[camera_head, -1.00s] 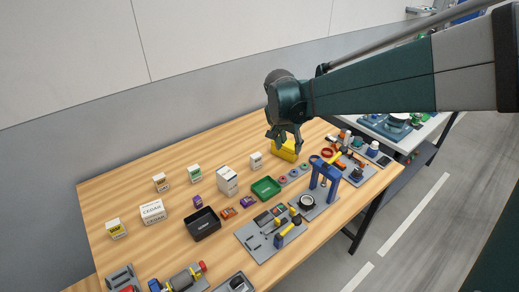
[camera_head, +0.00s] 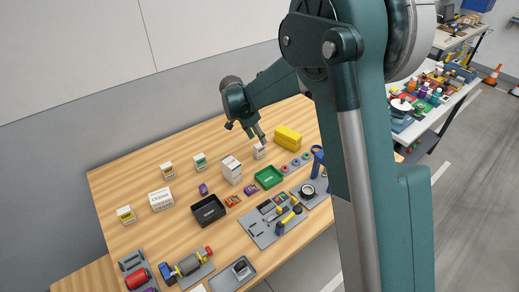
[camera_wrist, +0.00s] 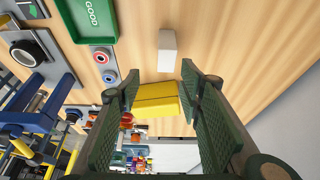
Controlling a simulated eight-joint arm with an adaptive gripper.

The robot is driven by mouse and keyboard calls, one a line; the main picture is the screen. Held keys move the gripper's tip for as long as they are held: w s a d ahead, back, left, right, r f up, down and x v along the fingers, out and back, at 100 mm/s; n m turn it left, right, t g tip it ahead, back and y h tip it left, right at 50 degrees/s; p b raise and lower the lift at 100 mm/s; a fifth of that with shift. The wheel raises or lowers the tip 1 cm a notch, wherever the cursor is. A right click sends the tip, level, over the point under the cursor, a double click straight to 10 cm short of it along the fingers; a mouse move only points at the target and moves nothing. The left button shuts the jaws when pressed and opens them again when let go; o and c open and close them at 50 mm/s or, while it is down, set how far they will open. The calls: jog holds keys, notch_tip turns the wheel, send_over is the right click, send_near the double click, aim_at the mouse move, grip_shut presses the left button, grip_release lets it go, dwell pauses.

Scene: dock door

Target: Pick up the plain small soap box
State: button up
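A small white box (camera_head: 260,151), probably the plain small soap box, stands on the wooden table between the tall white carton and the yellow box. It shows as a blank white block in the wrist view (camera_wrist: 167,48), ahead of the fingertips. Its label is too small to read. My gripper (camera_head: 258,138) is above and close to this box, pointing down. In the wrist view my gripper (camera_wrist: 158,78) has its fingers apart, with nothing held between them.
The yellow box (camera_head: 288,137) stands close to the right. A tall white carton (camera_head: 231,169), green tray (camera_head: 268,177) and black tray (camera_head: 208,210) are nearby. Other small boxes have green (camera_head: 200,162), brown (camera_head: 167,170) and yellow (camera_head: 126,215) bands. A CEDAR box (camera_head: 161,199) stands left.

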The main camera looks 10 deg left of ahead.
aim_at(258, 145)
jog(key=shift+w+a+f, duration=0.25)
jog(key=shift+a+f, duration=0.45)
jog(key=shift+a, duration=0.15)
jog(key=shift+x, duration=1.3)
jog(key=shift+s+x, duration=0.15)
jog(key=shift+x, duration=1.15)
jog(key=shift+s+x, duration=0.1)
jog(key=shift+x, duration=1.15)
jog(key=shift+f, duration=0.1)
jog(key=shift+c, duration=0.5)
jog(key=c, duration=0.9)
